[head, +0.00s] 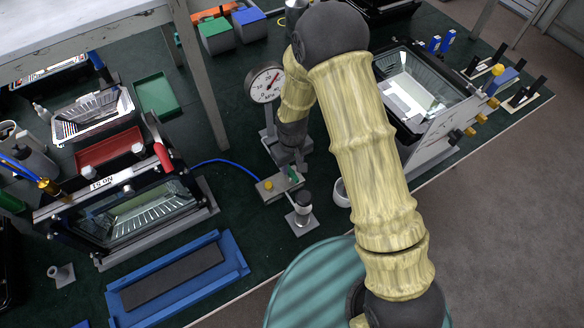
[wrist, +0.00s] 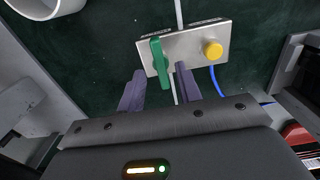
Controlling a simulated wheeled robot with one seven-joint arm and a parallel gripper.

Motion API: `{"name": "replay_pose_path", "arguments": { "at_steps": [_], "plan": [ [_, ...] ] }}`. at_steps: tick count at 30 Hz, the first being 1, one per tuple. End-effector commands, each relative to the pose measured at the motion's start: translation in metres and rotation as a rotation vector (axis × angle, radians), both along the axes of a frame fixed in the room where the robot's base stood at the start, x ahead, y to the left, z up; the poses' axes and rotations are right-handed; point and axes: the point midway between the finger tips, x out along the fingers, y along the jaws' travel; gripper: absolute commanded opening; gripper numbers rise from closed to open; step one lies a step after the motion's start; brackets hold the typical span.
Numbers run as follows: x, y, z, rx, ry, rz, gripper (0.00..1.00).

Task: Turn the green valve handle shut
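The green valve handle (wrist: 160,62) sits on a small metal plate (wrist: 195,48) beside a round yellow knob (wrist: 212,50). In the wrist view the handle is a slim upright lever lying up and down in the picture. My gripper (wrist: 160,86) is open, with its two purple-grey fingers apart on either side of the handle's lower end. I cannot tell whether they touch it. In the head view the handle (head: 293,174) is small and partly hidden by my gripper (head: 290,160), and the yellow knob (head: 268,185) shows to its left.
A blue hose (head: 225,163) runs left from the valve plate. A pressure gauge (head: 265,84) stands behind it. A small capped post on a plate (head: 303,208) is in front. A blue tray (head: 230,262) lies front left.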

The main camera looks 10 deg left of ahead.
Motion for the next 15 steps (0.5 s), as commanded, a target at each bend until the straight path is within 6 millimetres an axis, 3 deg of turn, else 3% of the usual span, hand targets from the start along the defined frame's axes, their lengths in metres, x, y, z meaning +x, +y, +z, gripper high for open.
{"name": "replay_pose_path", "arguments": {
  "at_steps": [7, 15],
  "plan": [
    [0.0, 0.0, -0.028, -0.001, 0.001, 0.0, 0.35],
    [0.0, 0.0, -0.034, 0.0, -0.001, 0.0, 0.35]
  ]
}}
